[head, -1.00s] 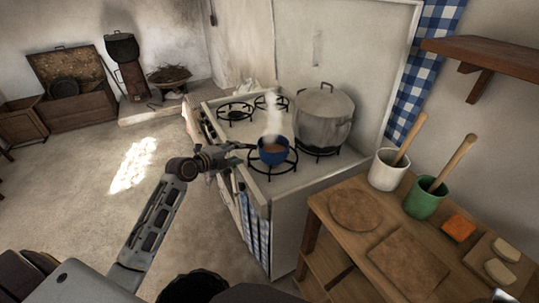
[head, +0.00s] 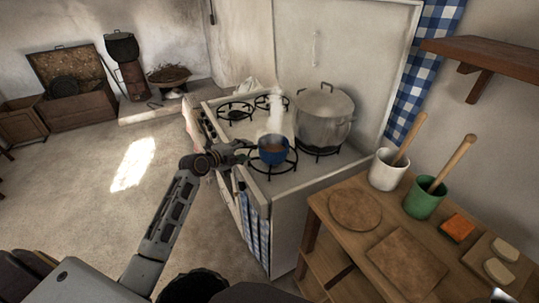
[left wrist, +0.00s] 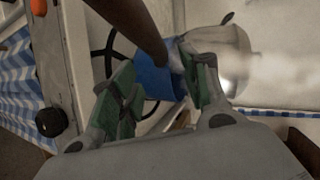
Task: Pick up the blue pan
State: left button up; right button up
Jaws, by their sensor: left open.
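The blue pan (head: 273,156) sits on the front right burner of the white stove, with brown contents and steam rising from it. Its blue side shows in the left wrist view (left wrist: 154,82), and its brown handle (left wrist: 136,22) runs from the pan to the top edge of that view. My left gripper (head: 243,155) is at the left side of the pan, near its handle. In the left wrist view its green-padded fingers (left wrist: 160,92) are apart, with the pan just beyond them. I cannot tell whether they touch it. My right gripper is not in view.
A large lidded metal pot (head: 324,118) stands close behind the pan on the stove (head: 290,190). A wooden table (head: 330,238) at the right holds a white pot (head: 386,172), a green pot (head: 421,203) and boards. The other two visible burners (head: 236,110) are empty.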

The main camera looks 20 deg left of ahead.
aim_at(251, 147)
pick_arm(q)
jog(key=shift+p+x, duration=0.45)
jog(key=shift+x, duration=2.2)
jog(key=shift+a, duration=0.15)
jog(key=shift+c, duration=0.3)
jog(key=c, duration=0.9)
jog(key=shift+r, duration=0.1)
grip_shut()
jog(key=shift+w+r, duration=0.1)
